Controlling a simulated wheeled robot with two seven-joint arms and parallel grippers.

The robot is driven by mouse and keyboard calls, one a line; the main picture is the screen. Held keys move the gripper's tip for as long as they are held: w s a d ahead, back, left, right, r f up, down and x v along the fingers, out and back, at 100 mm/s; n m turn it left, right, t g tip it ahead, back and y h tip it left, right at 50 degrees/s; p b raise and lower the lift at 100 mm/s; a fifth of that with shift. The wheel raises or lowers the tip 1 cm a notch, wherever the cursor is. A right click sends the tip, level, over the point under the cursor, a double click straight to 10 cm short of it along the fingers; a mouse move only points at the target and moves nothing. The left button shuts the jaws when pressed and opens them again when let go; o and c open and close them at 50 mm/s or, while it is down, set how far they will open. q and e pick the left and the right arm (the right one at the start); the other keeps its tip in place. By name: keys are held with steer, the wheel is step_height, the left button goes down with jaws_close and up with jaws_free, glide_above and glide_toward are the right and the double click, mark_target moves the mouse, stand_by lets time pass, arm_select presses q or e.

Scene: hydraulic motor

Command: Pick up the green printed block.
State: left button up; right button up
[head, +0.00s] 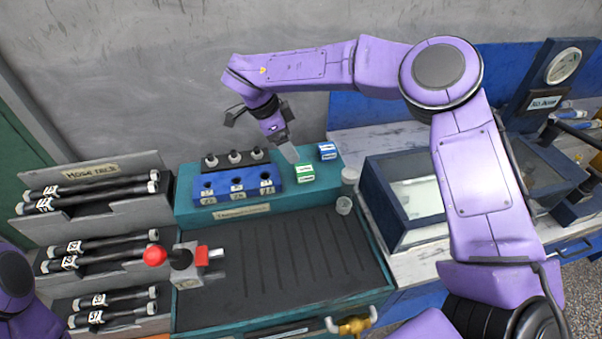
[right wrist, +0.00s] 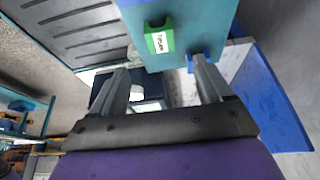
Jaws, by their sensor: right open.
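The green printed block (head: 305,173) stands on the raised teal shelf at the back of the workbench, right of the blue socket rack. It has a white label. In the right wrist view the green block (right wrist: 158,37) lies beyond the fingertips. My right gripper (head: 288,152) is above and slightly left of the block, apart from it. Its two fingers are spread with nothing between them in the right wrist view (right wrist: 161,66). My left gripper is out of view; only part of my left arm shows at the lower left edge.
A blue printed block (head: 327,151) stands behind and right of the green one. Small clear jars (head: 344,205) stand to the right. The dark ribbed mat (head: 290,255) in front is mostly clear.

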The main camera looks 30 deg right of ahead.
mark_target(303, 169)
steer(key=p+x, duration=0.3)
steer(key=x, duration=0.7)
steer(key=shift+f, duration=0.15)
steer(key=shift+d+f, duration=0.1)
steer(key=shift+f, duration=0.1)
steer(key=c, duration=1)
